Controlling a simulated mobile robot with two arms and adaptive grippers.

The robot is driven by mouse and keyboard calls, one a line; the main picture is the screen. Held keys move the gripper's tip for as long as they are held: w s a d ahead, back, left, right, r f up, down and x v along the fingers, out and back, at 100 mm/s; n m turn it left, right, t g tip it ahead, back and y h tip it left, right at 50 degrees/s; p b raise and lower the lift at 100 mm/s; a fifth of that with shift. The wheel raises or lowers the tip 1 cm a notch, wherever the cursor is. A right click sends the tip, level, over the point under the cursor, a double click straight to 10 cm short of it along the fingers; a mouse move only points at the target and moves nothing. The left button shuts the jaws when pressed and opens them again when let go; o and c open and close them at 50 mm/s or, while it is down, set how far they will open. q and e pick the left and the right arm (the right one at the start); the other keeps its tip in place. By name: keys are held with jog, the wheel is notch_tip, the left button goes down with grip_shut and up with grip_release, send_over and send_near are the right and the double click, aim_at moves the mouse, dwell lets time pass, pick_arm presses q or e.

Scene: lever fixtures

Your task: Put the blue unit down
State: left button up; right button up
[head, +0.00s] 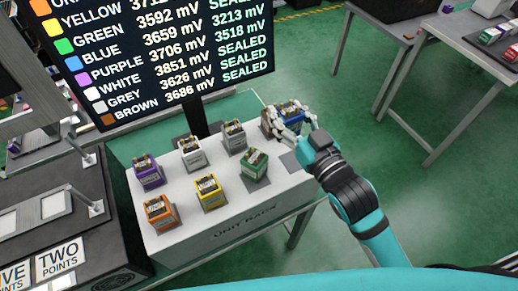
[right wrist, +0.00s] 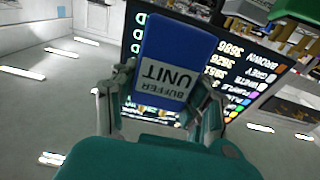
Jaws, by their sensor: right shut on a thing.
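The blue unit (head: 293,113) is in my right gripper (head: 288,122), at the right end of the white unit rack (head: 230,238). In the right wrist view the blue unit (right wrist: 178,55) fills the space between the fingers of my right gripper (right wrist: 160,100), with its "BUFFER UNIT" label facing the camera. I cannot tell from the head view whether its base touches the rack. A bare grey pad (head: 291,161) shows on the rack just below the gripper. My left gripper is not in view.
Orange (head: 160,214), yellow (head: 208,190), green (head: 254,164), purple (head: 148,172), white (head: 190,152) and grey (head: 233,136) units stand on the rack. A brown unit (head: 268,121) is close beside the gripper. A screen (head: 160,50) stands behind; a table (head: 460,55) is at right.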

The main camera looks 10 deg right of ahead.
notch_tip(320, 180, down, 10)
jog(key=shift+r, duration=0.25)
jog(key=shift+f, duration=0.1)
jog(key=o, duration=1.1)
jog(key=shift+f, duration=0.1)
